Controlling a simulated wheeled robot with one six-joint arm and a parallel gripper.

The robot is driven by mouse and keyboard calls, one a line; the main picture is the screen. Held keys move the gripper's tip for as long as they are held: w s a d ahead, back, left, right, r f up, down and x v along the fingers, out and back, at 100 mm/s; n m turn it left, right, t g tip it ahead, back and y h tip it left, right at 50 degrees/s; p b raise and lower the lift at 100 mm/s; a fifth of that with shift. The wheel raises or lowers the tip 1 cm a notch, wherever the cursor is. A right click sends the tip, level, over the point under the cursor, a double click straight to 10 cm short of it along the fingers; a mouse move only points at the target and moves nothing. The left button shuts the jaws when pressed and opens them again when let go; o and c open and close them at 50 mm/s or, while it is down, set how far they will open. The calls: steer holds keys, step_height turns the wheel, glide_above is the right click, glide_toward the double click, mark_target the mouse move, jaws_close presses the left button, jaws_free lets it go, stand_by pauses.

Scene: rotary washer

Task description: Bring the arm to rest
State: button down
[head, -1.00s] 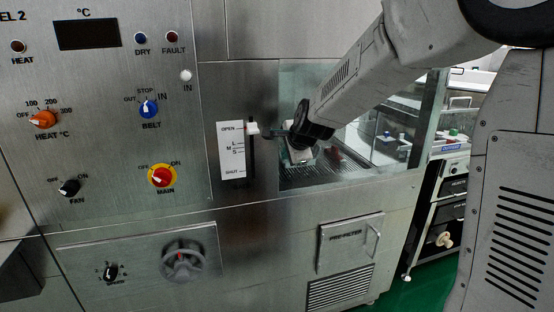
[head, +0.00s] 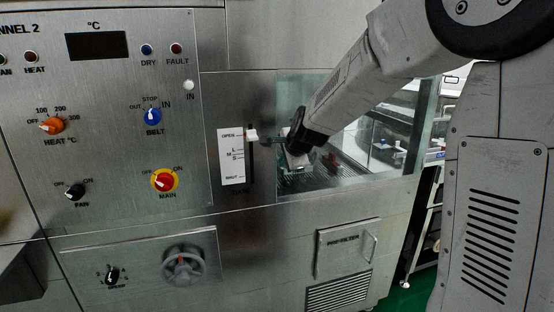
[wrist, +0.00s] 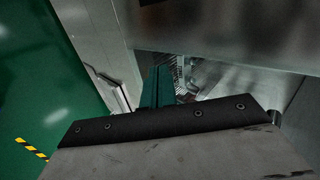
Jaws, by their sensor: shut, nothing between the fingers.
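My gripper (head: 268,141) is in front of the washer's inlet side in the head view, its thin fingers pointing left and together, with nothing seen in them. The fingertips lie just right of the white slider knob (head: 252,134); whether they touch it I cannot tell. The knob is near the OPEN mark at the top of the slider's scale plate (head: 231,157). My arm slopes down from the upper right. In the wrist view, the dark teal fingers (wrist: 158,88) show above my dark wrist plate, close together.
The steel control panel (head: 105,110) fills the left, with the red main switch (head: 163,181) and blue belt knob (head: 152,116). A glass-sided opening (head: 345,180) lies behind my gripper. A handwheel (head: 183,266) and pre-filter door (head: 346,247) are below. Green floor (wrist: 35,90) is clear at left in the wrist view.

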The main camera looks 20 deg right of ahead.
steer(key=v, duration=1)
steer(key=s+a+f+n+g, duration=0.1)
steer(key=s+f+n+g, duration=0.1)
steer(key=s+n, duration=0.4)
steer(key=s+a+f+n+g, duration=0.1)
steer(key=s+n, duration=0.5)
steer(key=s, duration=1.1)
steer(key=s+a+f+n+g, duration=0.2)
steer(key=s+n+g, duration=0.3)
steer(key=s, duration=0.7)
steer(key=shift+s+f+n, duration=0.25)
steer(key=shift+f+n, duration=0.2)
steer(key=shift+n, duration=0.05)
